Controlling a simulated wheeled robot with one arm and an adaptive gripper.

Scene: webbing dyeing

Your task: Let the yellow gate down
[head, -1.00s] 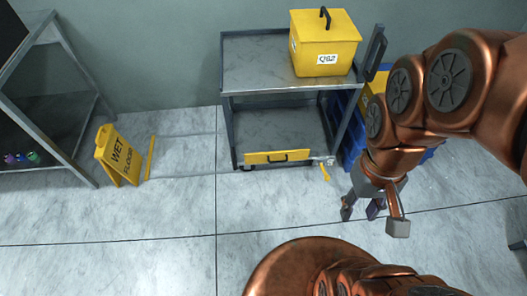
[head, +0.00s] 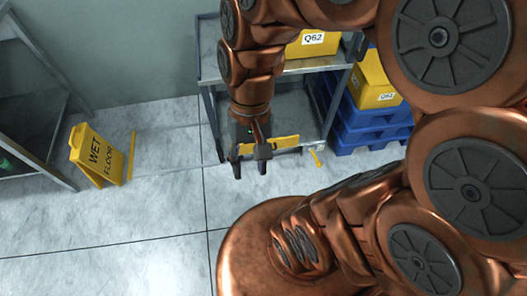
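The yellow gate (head: 286,142) is a low yellow panel across the front of the grey cart's lower shelf. It looks upright. My gripper (head: 250,168) points down in front of the gate's left and middle part, with its two fingers apart and nothing seen between them. It hides part of the gate, and the gate's dark handle is not clearly visible. I cannot tell whether the gripper touches the gate. A small yellow lever (head: 315,157) sits by the gate's right end, slanting down towards the floor.
The grey cart (head: 209,128) carries a yellow box (head: 311,43) labelled Q62 on top. Blue pallets (head: 366,138) with another yellow box (head: 375,85) stand right of it. A yellow wet floor sign (head: 97,154) and a metal rack (head: 52,176) are at left.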

